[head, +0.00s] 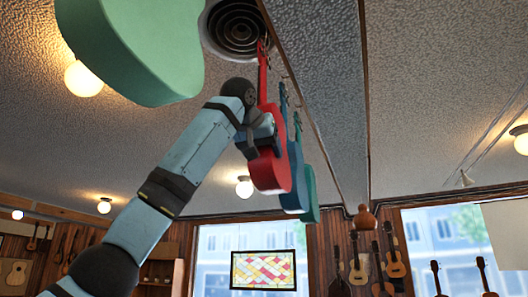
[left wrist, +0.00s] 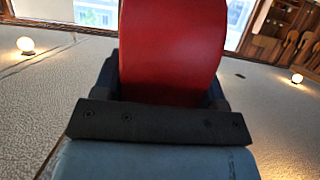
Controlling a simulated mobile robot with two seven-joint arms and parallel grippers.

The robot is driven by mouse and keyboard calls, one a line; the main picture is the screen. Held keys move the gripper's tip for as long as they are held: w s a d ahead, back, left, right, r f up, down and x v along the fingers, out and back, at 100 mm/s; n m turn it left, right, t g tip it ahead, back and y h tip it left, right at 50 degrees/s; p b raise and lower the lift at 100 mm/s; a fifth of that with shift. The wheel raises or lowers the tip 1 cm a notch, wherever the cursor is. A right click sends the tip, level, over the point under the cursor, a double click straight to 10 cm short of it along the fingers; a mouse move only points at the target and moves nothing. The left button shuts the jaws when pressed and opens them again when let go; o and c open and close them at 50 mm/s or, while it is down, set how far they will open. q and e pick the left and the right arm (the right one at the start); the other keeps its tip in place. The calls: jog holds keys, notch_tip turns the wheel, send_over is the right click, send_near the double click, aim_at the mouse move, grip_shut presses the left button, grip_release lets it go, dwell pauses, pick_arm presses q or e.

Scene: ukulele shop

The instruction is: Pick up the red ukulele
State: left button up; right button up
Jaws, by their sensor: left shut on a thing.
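The red ukulele (head: 269,170) hangs body-down, with its neck up near the ceiling beam, in the head view. My left arm reaches up to it from the lower left, and my left gripper (head: 262,140) is shut on the ukulele's body. In the left wrist view the red body (left wrist: 172,45) fills the upper middle, between the dark fingers of the left gripper (left wrist: 165,88). Whether the neck is still on its hook is too small to tell. My right gripper is not in view.
A blue ukulele (head: 295,170) and a green ukulele (head: 311,195) hang close behind the red one. A large green instrument body (head: 135,45) hangs near at upper left. The ceiling beam (head: 325,80) runs beside the red ukulele's neck. A stained-glass panel (head: 263,270) hangs before the window.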

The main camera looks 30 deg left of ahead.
pick_arm(q)
jog(key=s+a+b, duration=0.3)
jog(key=s+a, duration=0.1)
jog(key=a, duration=1.3)
jog(key=shift+s+a+r, duration=0.2)
jog(key=shift+a+r, duration=0.05)
jog(key=shift+r, duration=0.05)
jog(key=shift+f, duration=0.1)
